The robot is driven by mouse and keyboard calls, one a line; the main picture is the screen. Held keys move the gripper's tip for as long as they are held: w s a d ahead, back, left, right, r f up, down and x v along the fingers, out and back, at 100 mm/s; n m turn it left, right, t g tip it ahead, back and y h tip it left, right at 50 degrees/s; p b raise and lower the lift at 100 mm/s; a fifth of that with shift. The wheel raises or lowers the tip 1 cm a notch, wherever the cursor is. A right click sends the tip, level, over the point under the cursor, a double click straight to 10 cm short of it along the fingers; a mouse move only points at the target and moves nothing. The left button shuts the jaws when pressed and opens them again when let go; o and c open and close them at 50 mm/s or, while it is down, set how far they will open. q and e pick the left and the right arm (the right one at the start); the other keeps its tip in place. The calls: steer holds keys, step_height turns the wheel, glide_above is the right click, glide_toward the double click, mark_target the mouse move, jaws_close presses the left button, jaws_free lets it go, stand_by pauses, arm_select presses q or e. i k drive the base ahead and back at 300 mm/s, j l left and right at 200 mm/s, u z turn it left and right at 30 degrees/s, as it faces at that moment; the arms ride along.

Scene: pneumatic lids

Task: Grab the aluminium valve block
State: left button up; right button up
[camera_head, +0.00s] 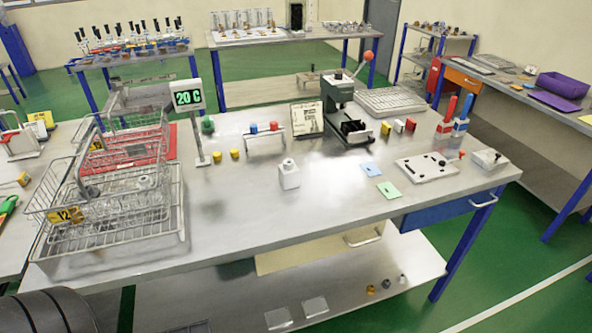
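A pale grey-white block (289,176) with a short round top stands upright near the middle of the steel workbench (330,207). It looks most like the aluminium valve block, but its material is hard to tell at this size. Nothing touches it, and the bench around it is bare. Neither of my grippers shows in the head view.
Wire baskets (120,200) fill the bench's left end. A display post (195,125) stands behind and left of the block. A dark green press (340,108) stands behind it. Blue and green cards (388,190) and a white plate (428,168) lie to the right.

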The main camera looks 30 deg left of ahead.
mark_target(289, 172)
steer(key=i+l+u, duration=0.1)
steer(key=i+l, duration=0.55)
steer(key=l, duration=0.2)
steer(key=i+l+u, duration=0.15)
steer(key=i+l, duration=0.2)
steer(key=l+u, duration=0.15)
steer(key=u, duration=1.35)
